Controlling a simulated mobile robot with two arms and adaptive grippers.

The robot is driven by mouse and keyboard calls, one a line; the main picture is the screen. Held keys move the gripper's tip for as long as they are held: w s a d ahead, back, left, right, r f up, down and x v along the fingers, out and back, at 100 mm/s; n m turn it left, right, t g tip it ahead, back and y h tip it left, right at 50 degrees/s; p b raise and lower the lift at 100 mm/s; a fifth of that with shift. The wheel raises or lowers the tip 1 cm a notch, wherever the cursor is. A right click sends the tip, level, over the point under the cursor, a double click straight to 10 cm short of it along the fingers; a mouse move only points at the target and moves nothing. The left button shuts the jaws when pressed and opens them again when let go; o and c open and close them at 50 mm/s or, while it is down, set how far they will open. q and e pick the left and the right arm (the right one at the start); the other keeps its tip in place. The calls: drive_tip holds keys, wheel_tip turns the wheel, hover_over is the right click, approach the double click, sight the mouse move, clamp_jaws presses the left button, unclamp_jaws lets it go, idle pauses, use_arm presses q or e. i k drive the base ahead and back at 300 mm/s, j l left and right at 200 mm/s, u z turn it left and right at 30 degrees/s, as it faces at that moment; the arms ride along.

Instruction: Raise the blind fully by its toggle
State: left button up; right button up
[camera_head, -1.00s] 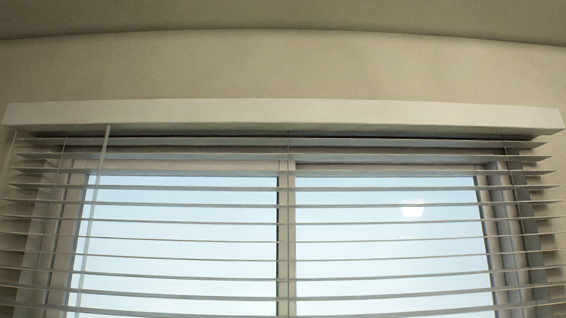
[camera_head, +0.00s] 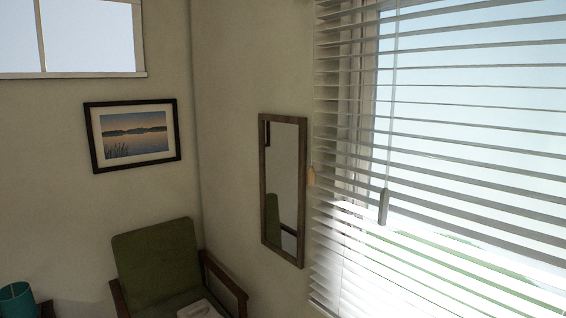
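The white slatted blind (camera_head: 440,118) hangs lowered across the window on the right, with its slats tilted open. A thin clear wand hangs in front of the slats and ends in a grey grip (camera_head: 383,206). A small tan toggle-like piece (camera_head: 311,176) shows at the blind's left edge, beside the mirror; its cord is hard to make out. Neither of my grippers is in view, and nothing touches the blind. The blind's top rail and right side are out of the picture.
A dark-framed mirror (camera_head: 284,190) hangs on the wall just left of the blind. A green armchair (camera_head: 158,262) with wooden arms stands in the corner below. A framed picture (camera_head: 133,134) and a high window (camera_head: 90,35) are on the left wall. A teal object (camera_head: 17,300) is at lower left.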

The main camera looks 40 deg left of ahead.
sight(310, 172)
drive_tip(key=u, duration=1.05)
